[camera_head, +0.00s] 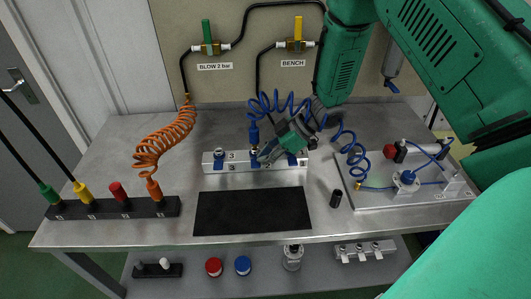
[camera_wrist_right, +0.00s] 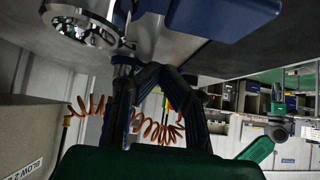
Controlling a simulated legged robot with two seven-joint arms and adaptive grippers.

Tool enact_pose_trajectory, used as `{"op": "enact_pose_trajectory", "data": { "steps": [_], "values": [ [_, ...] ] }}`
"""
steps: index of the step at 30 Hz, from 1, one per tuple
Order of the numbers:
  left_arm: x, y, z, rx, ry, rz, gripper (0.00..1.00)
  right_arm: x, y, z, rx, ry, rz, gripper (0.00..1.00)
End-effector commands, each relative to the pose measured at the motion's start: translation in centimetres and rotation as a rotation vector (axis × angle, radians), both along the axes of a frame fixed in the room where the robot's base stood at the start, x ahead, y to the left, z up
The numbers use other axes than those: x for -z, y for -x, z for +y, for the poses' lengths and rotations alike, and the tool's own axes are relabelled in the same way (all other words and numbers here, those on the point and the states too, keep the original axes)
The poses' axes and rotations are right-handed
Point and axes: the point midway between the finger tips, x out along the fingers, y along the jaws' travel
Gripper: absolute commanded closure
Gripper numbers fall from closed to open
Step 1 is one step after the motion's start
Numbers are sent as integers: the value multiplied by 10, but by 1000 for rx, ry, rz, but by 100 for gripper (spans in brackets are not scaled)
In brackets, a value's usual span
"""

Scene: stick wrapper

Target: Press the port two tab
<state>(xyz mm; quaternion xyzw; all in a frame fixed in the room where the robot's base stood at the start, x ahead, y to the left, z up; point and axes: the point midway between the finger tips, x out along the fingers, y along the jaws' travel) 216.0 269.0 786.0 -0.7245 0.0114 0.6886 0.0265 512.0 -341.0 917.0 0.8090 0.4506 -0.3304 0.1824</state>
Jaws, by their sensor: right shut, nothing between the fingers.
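A silver manifold block (camera_head: 292,169) stands on the bench behind a black mat, with numbered ports and blue tabs along it. A blue tab (camera_head: 219,168) shows under the left port, marked 3. My right gripper (camera_head: 263,157) is shut and empty, with its fingertips at the block's middle port. It hides most of that port and its tab, so I cannot tell whether it touches the tab. A blue plug (camera_head: 253,133) with a coiled blue hose stands upright at the middle port. In the right wrist view a large blue part (camera_wrist_right: 222,14) is close above the fingers (camera_wrist_right: 148,70). My left gripper is out of view.
The black mat (camera_head: 252,211) is empty. A plug rack (camera_head: 115,207) with coloured plugs and an orange coil (camera_head: 165,140) stands at the left. A small black cylinder (camera_head: 336,198) stands right of the mat. A plate with fittings (camera_head: 405,197) is at the right.

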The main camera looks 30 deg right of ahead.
Motion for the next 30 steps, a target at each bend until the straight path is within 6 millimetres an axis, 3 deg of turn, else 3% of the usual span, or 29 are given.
{"op": "enact_pose_trajectory", "data": {
  "steps": [2, 13, 30],
  "values": [
    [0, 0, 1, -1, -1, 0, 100, 9, 1, 7, -8, 3, 6, 100],
    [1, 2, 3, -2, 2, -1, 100, 9, 3, 5, -14, -9, 7, 100],
    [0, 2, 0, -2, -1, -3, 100, -40, 29, -46, -4, 2, 5, 100]
  ]
}}
